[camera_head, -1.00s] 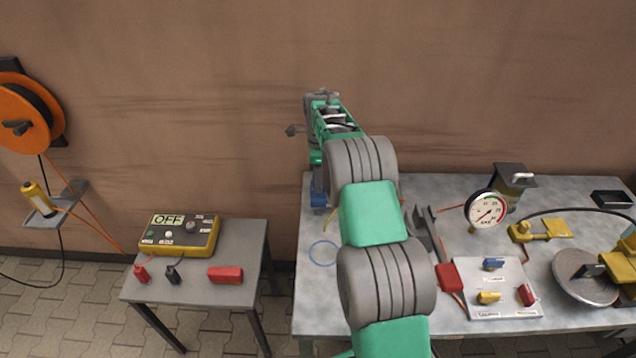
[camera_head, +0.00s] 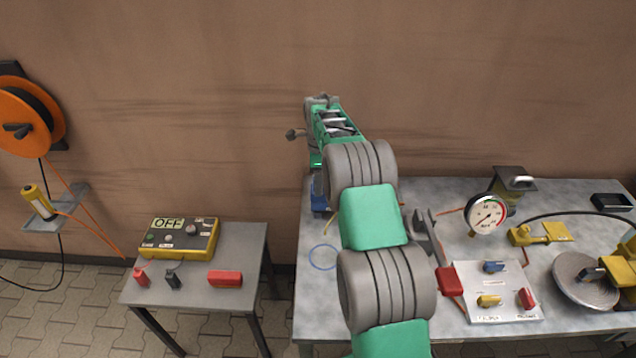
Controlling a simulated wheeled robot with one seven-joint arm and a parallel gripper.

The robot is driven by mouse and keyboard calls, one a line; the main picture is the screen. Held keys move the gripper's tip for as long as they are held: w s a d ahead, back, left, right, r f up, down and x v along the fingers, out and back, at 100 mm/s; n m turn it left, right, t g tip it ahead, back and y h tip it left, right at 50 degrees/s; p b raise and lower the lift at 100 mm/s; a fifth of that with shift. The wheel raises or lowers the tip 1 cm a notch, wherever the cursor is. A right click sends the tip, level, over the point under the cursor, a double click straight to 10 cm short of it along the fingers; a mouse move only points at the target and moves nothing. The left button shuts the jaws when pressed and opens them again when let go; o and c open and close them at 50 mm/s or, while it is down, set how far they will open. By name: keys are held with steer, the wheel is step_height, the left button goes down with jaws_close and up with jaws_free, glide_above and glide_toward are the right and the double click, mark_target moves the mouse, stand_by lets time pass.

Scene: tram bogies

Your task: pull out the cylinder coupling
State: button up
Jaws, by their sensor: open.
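My green and grey arm reaches up the middle of the view and bends over the back left of the workbench (camera_head: 610,268). Its jaws are hidden behind the arm, so I cannot see them or what is between them. A blue part (camera_head: 318,194) shows just left of the arm near the bench's back left edge, partly covered. A white panel (camera_head: 497,302) right of the arm carries a blue piece (camera_head: 494,267), a yellow piece (camera_head: 489,300) and a red piece (camera_head: 526,297). Its labels are too small to read surely. I cannot tell which part is the cylinder coupling.
A pressure gauge (camera_head: 488,213), a red block (camera_head: 450,281) and a grey disc (camera_head: 584,280) with yellow fittings occupy the bench. A side table (camera_head: 250,263) holds a yellow control box (camera_head: 178,238) reading OFF. An orange reel (camera_head: 30,115) hangs left. The wall stands close behind.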

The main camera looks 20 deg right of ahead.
steer(key=shift+c, duration=0.5)
jaws_close()
steer(key=shift+r, duration=0.1)
stand_by(0.4)
steer(key=shift+r+p, duration=1.85)
steer(key=shift+r, duration=1.1)
